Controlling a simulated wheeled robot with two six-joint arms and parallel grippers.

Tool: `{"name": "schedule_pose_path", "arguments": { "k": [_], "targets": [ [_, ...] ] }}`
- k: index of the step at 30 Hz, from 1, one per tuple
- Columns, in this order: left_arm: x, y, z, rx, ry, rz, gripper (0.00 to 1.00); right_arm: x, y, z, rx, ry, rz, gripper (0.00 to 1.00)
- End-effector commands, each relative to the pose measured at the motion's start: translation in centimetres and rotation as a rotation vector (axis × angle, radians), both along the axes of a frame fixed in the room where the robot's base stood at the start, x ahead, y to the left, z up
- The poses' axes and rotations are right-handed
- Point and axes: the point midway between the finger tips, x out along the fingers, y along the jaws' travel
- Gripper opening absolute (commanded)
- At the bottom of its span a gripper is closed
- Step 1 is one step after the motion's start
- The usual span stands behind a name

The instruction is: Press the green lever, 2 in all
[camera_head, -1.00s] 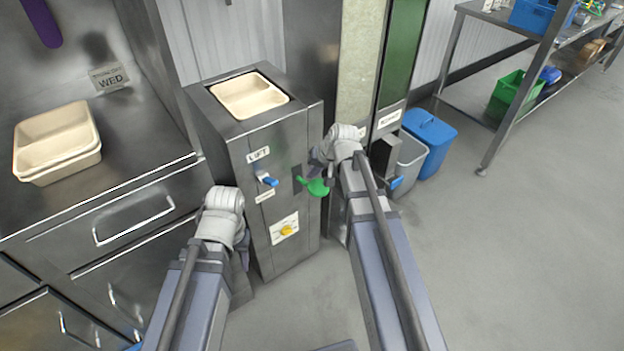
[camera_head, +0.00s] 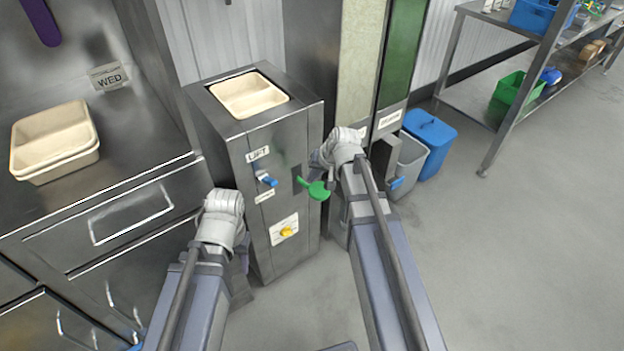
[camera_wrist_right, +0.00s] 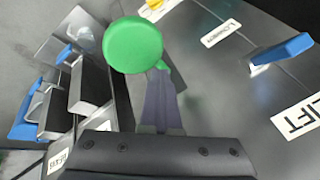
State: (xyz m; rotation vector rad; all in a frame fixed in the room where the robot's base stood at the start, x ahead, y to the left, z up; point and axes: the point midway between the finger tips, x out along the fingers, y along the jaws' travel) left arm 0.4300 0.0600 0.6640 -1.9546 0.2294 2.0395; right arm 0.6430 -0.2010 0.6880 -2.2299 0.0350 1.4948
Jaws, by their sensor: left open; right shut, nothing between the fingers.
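The green lever (camera_head: 318,191) sticks out of a slot in the front of the steel dispenser cabinet (camera_head: 293,160), with a round green end. My right gripper (camera_head: 316,170) is at the lever, just above its round end. In the right wrist view the green end (camera_wrist_right: 132,45) overlaps the tips of my shut, empty right gripper (camera_wrist_right: 160,95). I cannot tell for sure whether they touch. My left gripper (camera_head: 243,260) is open, low beside the cabinet's left side, away from the lever. Its fingers are mostly hidden behind its wrist.
A cream pan (camera_head: 248,96) sits in the cabinet's top. Below are a blue lift lever (camera_head: 266,180) and a yellow knob (camera_head: 287,232). More cream pans (camera_head: 55,140) are stacked on the left counter. Grey and blue bins (camera_head: 430,140) stand at right. The right floor is clear.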

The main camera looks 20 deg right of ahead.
Motion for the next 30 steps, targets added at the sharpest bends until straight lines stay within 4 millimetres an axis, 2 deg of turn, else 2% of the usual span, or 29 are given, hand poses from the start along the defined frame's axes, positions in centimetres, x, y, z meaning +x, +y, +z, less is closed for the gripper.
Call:
{"name": "schedule_pose_path", "arguments": {
  "k": [30],
  "targets": [
    [0.0, 0.0, -1.2, 0.0, 0.0, 0.0, 0.5, -0.4, -0.1, -1.2, -0.001, 0.001, 0.0, 0.0]
  ]
}}
